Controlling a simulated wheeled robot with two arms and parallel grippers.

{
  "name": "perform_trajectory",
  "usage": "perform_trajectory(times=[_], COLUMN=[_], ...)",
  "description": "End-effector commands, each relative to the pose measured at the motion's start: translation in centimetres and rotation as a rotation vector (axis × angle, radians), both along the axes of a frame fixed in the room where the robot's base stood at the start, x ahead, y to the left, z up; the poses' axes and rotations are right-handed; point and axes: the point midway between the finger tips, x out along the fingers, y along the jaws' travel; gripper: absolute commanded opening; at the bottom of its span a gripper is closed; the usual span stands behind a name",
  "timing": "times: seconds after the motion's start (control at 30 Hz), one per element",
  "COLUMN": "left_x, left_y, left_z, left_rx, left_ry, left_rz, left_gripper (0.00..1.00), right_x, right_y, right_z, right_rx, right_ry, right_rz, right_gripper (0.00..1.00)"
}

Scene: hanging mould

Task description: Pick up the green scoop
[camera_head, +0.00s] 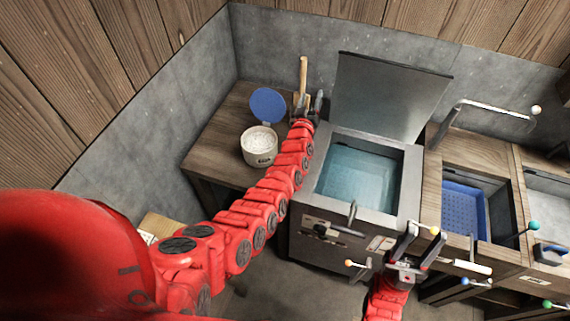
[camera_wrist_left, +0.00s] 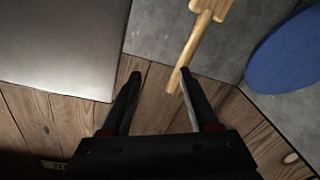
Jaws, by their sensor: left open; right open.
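I cannot make out a green scoop for certain. A green ball (camera_head: 533,225) tips a handle over the right-hand counter, and a second green ball (camera_head: 547,304) shows lower down at the right edge; I cannot tell whether either belongs to a scoop. My left gripper (camera_head: 309,103) is at the back of the left wooden table, beside the metal tank. In the left wrist view its fingers (camera_wrist_left: 161,76) are apart with nothing held between them. A wooden paddle (camera_wrist_left: 192,50) stands just beyond them. My right gripper (camera_head: 423,232) is open in front of the tank's right corner.
The metal tank (camera_head: 304,219) holds bluish water under a raised lid (camera_head: 385,95). A white tub (camera_head: 259,150) with an open blue lid (camera_head: 267,104) stands on the left table (camera_head: 215,140). A blue basket (camera_head: 463,207) sits in the right counter. Several ball-tipped handles jut out at right.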

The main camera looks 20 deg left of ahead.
Motion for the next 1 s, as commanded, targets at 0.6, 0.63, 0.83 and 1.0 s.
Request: perform_trajectory(times=[0.6,0.63,0.83,1.0], left_x=[-11.4,-12.9,-19.2,-20.4], left_y=[-2.0,-0.9,4.4,5.1], left_z=[-5.9,-5.9,-5.0,-6.6], left_rx=[0.266,0.279,0.320,0.323], left_ry=[1.257,1.313,1.551,1.594], left_rz=[-0.473,-0.466,-0.412,-0.404], left_gripper=[0.61,0.61,0.61,0.61], right_x=[0.0,0.0,0.0,0.0], right_y=[0.0,0.0,0.0,0.0], right_z=[-0.1,0.0,-0.1,-1.7], right_rx=[0.000,0.000,0.000,0.000], right_ry=[0.000,0.000,0.000,0.000], right_rz=[0.000,0.000,0.000,0.000], right_gripper=[0.50,0.50,0.50,0.50])
